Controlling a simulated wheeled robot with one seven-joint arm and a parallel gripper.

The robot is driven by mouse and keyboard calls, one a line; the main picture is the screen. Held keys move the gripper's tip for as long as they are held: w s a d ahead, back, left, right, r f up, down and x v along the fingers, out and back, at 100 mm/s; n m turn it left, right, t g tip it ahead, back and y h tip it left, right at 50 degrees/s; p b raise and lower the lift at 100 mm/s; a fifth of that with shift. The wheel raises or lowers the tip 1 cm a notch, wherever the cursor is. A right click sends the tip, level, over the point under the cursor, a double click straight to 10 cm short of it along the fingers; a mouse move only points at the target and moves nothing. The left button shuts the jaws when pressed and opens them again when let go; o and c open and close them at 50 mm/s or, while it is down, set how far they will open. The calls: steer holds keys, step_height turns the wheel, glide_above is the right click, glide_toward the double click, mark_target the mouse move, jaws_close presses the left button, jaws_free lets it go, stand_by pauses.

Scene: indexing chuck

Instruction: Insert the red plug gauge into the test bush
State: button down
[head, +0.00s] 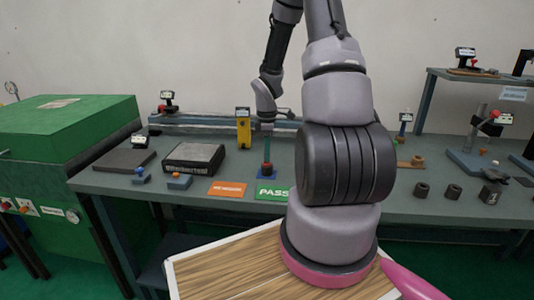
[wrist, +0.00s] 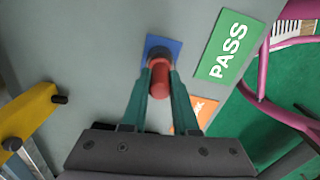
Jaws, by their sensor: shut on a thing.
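My gripper (wrist: 161,68) is shut on the red plug gauge (wrist: 160,82), with its two green fingers on either side of it. In the head view my gripper (head: 267,150) points down, with a bit of red (head: 267,167) at its tips. A blue base (wrist: 152,43) lies just beyond the gauge's far end; it also shows in the head view (head: 262,177) directly below the fingers. The test bush is not clearly visible; the gauge and fingers hide the middle of the base. I cannot tell whether the gauge's end is inside a bush.
A green PASS card (wrist: 228,46) lies beside the blue base, with an orange card (head: 228,189) to its left. A yellow upright block (head: 243,128) stands behind. A dark surface plate (head: 194,158) is at left, several dark bushes (head: 453,191) at right.

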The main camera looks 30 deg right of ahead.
steer(key=shift+r, duration=0.1)
steer(key=shift+r, duration=3.95)
